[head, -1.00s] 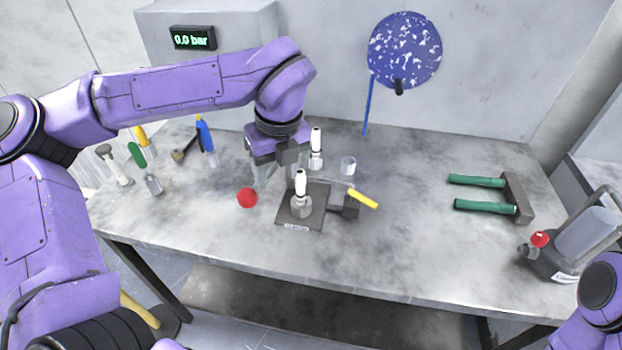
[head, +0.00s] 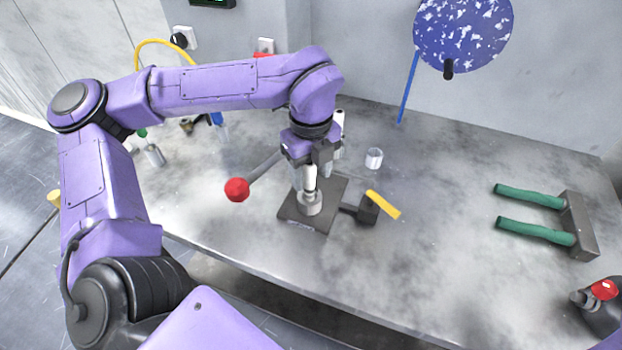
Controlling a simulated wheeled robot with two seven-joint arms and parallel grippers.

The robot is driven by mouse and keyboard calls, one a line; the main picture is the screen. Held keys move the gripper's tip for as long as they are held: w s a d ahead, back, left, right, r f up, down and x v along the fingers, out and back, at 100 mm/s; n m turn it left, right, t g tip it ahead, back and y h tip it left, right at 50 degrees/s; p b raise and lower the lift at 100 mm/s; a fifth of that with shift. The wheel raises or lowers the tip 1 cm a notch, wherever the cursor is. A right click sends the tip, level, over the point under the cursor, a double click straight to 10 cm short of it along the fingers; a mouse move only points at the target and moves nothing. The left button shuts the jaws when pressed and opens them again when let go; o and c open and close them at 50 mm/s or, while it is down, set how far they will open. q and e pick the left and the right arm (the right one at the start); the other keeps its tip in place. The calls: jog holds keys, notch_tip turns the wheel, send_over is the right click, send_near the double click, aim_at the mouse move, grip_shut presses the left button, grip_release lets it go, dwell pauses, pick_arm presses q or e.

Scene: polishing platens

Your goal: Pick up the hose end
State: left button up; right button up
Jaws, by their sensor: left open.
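My left gripper (head: 312,168) points down over the bench and is open. It is right at the white tip of an upright fitting (head: 310,197) with a grey base. The fitting stands on a dark square plate (head: 290,214). The fingers appear beside the tip; I cannot tell whether they touch it. A second white-topped upright piece (head: 340,122) stands just behind, partly hidden by the gripper. Which piece is the hose end is not clear from this view. A yellow hose (head: 160,42) loops at the back left, partly hidden by my arm. My right gripper is out of view.
A red ball knob (head: 237,190) sits left of the plate, a yellow lever (head: 383,204) right of it. A clear cup (head: 374,158) is behind. A green-handled tool (head: 535,232) lies right. The front bench is clear.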

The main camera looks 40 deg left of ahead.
pick_arm(q)
jog(key=shift+s+f, duration=0.1)
jog(key=shift+f, duration=0.45)
jog(key=shift+s+f, duration=0.1)
jog(key=shift+s, duration=0.1)
jog(key=shift+w, duration=0.1)
grip_shut()
